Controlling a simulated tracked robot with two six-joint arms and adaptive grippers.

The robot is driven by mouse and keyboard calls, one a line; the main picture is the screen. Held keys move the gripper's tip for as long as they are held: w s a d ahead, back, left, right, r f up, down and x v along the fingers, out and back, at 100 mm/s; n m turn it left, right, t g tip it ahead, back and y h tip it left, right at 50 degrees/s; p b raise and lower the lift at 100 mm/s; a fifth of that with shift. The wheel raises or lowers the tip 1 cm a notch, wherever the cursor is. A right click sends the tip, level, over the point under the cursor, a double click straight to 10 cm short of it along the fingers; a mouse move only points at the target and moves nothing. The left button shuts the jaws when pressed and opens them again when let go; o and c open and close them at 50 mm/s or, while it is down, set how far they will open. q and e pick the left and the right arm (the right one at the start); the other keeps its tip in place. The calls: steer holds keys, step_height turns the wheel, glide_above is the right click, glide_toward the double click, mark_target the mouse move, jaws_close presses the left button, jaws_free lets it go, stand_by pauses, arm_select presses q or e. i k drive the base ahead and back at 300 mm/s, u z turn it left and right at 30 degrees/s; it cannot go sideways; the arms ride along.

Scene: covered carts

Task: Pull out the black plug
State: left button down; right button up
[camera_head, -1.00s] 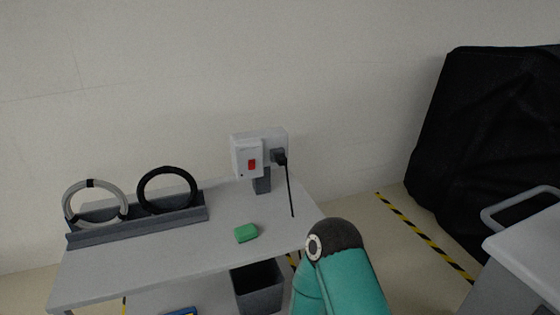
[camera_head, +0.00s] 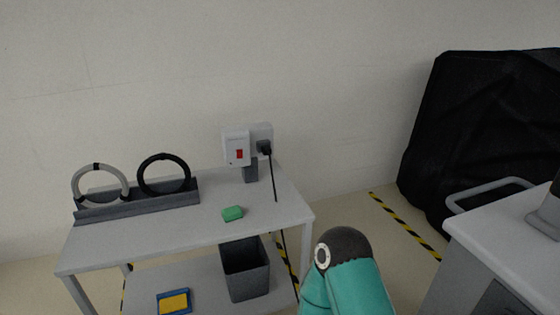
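The black plug (camera_head: 264,147) sits in the socket box (camera_head: 260,131) at the back right of the grey table. Its black cord (camera_head: 273,180) hangs down over the table and past its right edge. A white switch box with a red switch (camera_head: 239,153) is just left of the plug. A teal arm link of mine with a dark rounded joint stands at the bottom, right of the table. Neither of my grippers is in view.
The grey table (camera_head: 150,241) holds a green block (camera_head: 232,213) and a rack (camera_head: 140,206) with a grey and a black ring. A dark bin (camera_head: 245,270) and a blue-yellow item (camera_head: 174,302) are on the lower shelf. A cart (camera_head: 505,235) and a black-covered object (camera_head: 465,130) stand right.

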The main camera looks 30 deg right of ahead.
mark_target(265, 149)
steer(key=k, duration=1.2)
steer(key=z, duration=0.95)
steer(key=i, duration=2.35)
steer(key=z, duration=1.95)
steer(key=i, duration=0.15)
steer(key=u, duration=3.5)
